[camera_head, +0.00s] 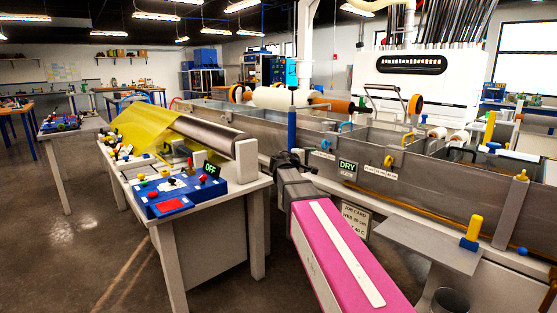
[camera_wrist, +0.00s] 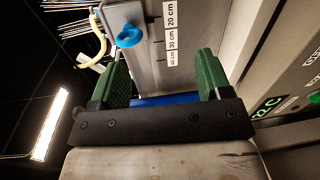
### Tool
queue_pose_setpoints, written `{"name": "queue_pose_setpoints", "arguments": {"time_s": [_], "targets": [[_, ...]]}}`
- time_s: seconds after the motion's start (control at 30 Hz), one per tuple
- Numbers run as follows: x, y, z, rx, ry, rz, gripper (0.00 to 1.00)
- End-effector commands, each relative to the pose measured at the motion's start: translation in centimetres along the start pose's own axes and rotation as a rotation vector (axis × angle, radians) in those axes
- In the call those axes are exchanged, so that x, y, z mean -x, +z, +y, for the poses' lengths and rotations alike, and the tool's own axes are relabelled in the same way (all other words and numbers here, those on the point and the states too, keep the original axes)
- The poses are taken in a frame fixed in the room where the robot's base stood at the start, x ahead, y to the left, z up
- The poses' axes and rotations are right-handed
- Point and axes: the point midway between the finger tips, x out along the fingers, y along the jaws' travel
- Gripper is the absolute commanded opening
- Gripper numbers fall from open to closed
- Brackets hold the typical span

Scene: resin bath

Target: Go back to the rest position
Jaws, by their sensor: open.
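In the wrist view, my gripper (camera_wrist: 162,62) shows two green fingers standing wide apart on a black bar. Nothing is visibly held between them. Behind the gap stands a grey plate (camera_wrist: 185,65) with a blue knob (camera_wrist: 129,36) and a scale label (camera_wrist: 171,32) marked 20, 30 and 40 cm. A strip of blue shows low between the fingers; I cannot tell what it is. In the head view, my pink arm reaches from the bottom toward the middle, and the fingers cannot be made out there.
A table (camera_head: 150,222) with a blue control box (camera_head: 180,192), an OFF display (camera_head: 210,170) and yellow sheet (camera_head: 140,128) stands left of my arm. The long grey bath (camera_head: 450,190) with a DRY sign (camera_head: 347,169) runs along the right. Open floor (camera_head: 60,255) lies far left.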

Motion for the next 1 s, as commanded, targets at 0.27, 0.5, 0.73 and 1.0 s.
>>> {"name": "queue_pose_setpoints", "arguments": {"time_s": [0.27, 0.5, 0.73, 1.0], "targets": [[0.8, 5.7, -15.5, -0.151, -0.423, -0.050, 0.71], [5.5, 11.4, -28.9, -0.322, -0.865, -0.163, 0.71], [12.1, 15.8, -37.5, -0.478, -1.241, -0.305, 0.71], [15.8, 17.4, -40.5, -0.566, -1.433, -0.390, 0.71]]}}
